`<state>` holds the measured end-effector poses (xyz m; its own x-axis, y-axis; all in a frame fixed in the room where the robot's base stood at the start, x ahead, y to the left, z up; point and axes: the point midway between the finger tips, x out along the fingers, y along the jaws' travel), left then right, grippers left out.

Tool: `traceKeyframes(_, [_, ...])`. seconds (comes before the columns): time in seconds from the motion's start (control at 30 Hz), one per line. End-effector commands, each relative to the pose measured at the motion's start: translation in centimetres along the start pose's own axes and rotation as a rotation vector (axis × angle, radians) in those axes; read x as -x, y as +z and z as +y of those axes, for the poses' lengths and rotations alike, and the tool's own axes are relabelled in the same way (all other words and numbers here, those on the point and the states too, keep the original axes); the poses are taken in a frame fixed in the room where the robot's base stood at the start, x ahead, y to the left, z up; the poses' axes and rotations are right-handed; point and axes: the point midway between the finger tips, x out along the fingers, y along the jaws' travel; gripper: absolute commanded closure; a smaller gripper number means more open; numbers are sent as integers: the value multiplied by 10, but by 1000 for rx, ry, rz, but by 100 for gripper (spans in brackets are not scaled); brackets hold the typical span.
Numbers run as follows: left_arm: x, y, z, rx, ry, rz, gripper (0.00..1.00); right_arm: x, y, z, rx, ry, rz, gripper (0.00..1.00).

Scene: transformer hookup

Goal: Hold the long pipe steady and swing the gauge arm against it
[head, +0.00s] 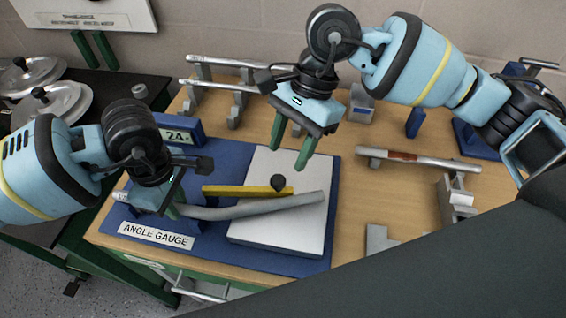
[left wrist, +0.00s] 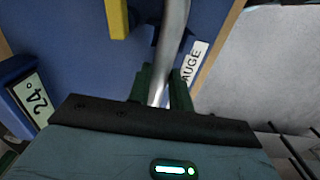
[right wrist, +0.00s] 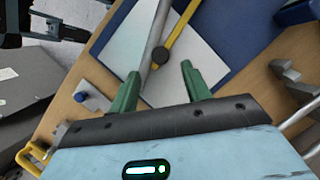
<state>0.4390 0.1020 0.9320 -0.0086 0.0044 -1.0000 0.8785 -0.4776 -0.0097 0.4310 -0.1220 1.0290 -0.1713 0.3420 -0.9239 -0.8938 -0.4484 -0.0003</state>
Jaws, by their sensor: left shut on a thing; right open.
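The long grey pipe (head: 255,206) lies slightly bent across the white plate (head: 285,232) of the blue angle gauge. My left gripper (head: 176,208) is shut on the pipe's left end; the grip also shows in the left wrist view (left wrist: 164,88). The yellow gauge arm (head: 240,191) lies just behind the pipe, with a dark knob (head: 278,182) near its right end. The two run at a small angle to each other. My right gripper (head: 292,150) is open and empty above the plate, behind the gauge arm. A display (head: 177,136) on the gauge reads 24°.
Pipes on grey stands (head: 222,86) line the back of the bench. A pipe with a reddish band (head: 415,159) rests on supports at the right. Metal lids (head: 32,75) sit on a dark surface at the left. Bare wood (head: 365,220) lies right of the gauge.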

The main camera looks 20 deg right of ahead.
Motion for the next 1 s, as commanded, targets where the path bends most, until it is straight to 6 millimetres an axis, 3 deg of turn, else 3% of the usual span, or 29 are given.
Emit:
traceKeyframes(0.2, [0, 0, 0, 0, 1, 0, 100, 39, 0, 0, -1, -2, 0, 52])
traceKeyframes(0.4, [0, 0, 0, 0, 1, 0, 100, 56, 0, 0, 0, -1, -1, 52])
traceKeyframes(1.0, [0, 0, 0, 0, 1, 0, 100, 59, 0, 0, 0, 0, 0, 52])
